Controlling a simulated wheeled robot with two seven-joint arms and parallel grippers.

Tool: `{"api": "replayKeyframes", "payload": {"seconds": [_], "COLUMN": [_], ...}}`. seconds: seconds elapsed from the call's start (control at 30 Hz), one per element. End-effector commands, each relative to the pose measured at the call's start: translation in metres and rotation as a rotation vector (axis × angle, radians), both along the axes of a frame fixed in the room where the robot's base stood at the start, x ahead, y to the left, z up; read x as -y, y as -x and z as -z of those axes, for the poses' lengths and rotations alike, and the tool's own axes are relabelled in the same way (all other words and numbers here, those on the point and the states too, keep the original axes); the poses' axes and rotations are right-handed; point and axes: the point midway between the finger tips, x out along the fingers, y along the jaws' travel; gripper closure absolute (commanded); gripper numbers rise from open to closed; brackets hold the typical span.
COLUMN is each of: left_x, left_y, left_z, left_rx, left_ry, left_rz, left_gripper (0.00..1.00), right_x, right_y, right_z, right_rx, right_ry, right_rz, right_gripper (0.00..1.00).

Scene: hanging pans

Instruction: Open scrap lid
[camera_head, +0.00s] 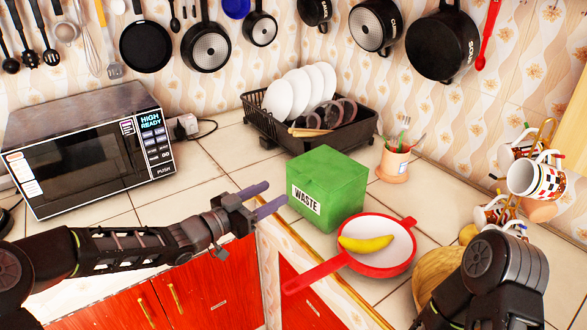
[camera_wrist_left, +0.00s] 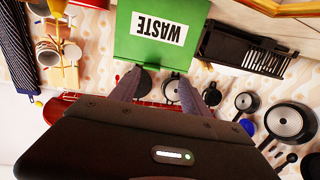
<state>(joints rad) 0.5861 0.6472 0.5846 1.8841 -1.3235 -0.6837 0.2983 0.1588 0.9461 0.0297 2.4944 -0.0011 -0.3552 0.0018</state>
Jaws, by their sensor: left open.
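The scrap bin is a green box (camera_head: 310,205) labelled WASTE, standing on the tiled counter near its front edge. Its green lid (camera_head: 328,163) looks shut and flat on top. In the left wrist view the green front of the box (camera_wrist_left: 150,55) shows upside down, beyond the fingers. My left gripper (camera_head: 277,193) is open and empty, just left of the box's front, below the lid's height. Its fingers also show in the left wrist view (camera_wrist_left: 160,92). Whether a fingertip touches the box is unclear. My right arm enters at lower right, its gripper out of view.
A red pan (camera_head: 318,272) holding a banana (camera_head: 366,243) sits right of the box. A black dish rack (camera_head: 270,130) with plates stands behind it, a utensil cup (camera_head: 393,165) behind right, and a mug rack (camera_head: 545,150) at right. A microwave (camera_head: 85,150) stands left.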

Motion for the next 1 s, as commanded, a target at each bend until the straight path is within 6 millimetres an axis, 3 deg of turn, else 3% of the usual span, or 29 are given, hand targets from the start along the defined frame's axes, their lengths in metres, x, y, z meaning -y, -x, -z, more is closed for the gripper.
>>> {"api": "replayKeyframes", "payload": {"seconds": [0.53,1.0], "left_x": [0.008,0.055], "left_y": [0.004,-0.037], "left_z": [-0.004,-0.005], "left_rx": [0.007,0.007], "left_ry": [0.016,0.018], "left_rz": [0.041,0.041], "left_gripper": [0.45,0.45], "right_x": [0.000,0.000], "right_y": [0.001,0.001], "right_z": [-0.001,-0.014], "right_rx": [-0.001,-0.003], "right_ry": [0.000,0.001], "right_rz": [-0.002,-0.002], "right_gripper": [0.64,0.64]}}
